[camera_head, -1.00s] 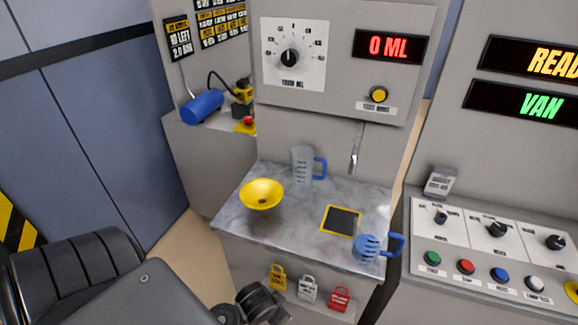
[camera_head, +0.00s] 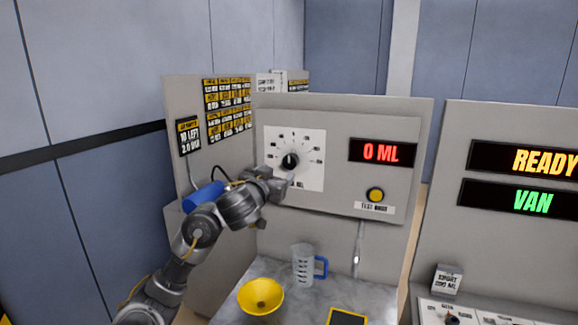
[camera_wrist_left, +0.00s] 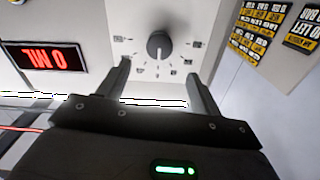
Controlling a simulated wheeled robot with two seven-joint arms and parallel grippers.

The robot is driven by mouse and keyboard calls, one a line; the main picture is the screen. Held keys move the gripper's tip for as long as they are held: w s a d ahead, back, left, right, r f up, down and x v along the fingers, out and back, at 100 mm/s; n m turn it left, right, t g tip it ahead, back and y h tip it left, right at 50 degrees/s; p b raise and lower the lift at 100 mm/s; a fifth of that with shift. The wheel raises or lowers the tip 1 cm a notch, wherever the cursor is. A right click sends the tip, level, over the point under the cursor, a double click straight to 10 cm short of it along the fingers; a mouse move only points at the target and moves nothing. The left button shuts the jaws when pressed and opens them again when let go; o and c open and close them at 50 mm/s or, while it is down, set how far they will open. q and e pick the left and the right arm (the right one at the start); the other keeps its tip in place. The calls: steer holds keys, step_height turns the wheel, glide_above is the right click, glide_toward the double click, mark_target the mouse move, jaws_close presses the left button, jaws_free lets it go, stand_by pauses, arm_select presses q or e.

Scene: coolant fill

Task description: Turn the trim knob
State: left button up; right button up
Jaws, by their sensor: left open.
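The trim knob (camera_head: 290,161) is a black dial knob on a white scale plate (camera_head: 312,145), set in the grey upright panel. In the left wrist view the knob (camera_wrist_left: 159,44) lies ahead of the fingers, between their lines and apart from them. My left gripper (camera_head: 283,182) is just below and in front of the knob, open and empty. In the left wrist view its two fingers (camera_wrist_left: 160,90) stand wide apart. My right gripper is not in view.
A red "0 ML" display (camera_head: 382,153) and a yellow button (camera_head: 376,194) are right of the plate. Below, a clear jug (camera_head: 303,264) with a blue handle and a yellow funnel bowl (camera_head: 261,296) stand on the marble top. A blue cylinder (camera_head: 203,197) is behind my left arm.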

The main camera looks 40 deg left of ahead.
mark_target(289, 163)
arm_select(q)
steer(key=b+x, duration=0.1)
steer(key=x, duration=0.4)
steer(key=shift+f+b, duration=0.15)
steer(key=shift+b, duration=0.25)
steer(key=shift+p+x, duration=0.3)
steer(key=shift+x, duration=2.7)
steer(key=c, duration=1)
